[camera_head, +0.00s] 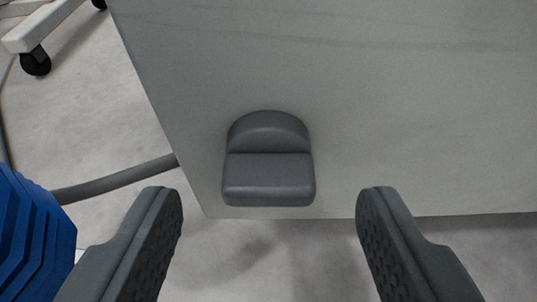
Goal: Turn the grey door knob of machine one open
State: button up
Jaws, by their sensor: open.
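The grey door knob (268,178) sticks out from a pale grey machine panel (400,100), close to the panel's lower left corner. It has a rounded back part and a block-like front part. My gripper (268,225) is open, with one dark textured finger to the lower left of the knob and the other to the lower right. The gap between the fingers is wider than the knob. Neither finger appears to touch it.
A blue ribbed object (32,235) stands at the lower left edge. A grey hose or cable (115,182) runs over the pale floor (100,110) behind the panel. A white frame with a black caster (36,62) is at the upper left.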

jog(key=shift+x, duration=0.75)
jog(key=c, duration=1)
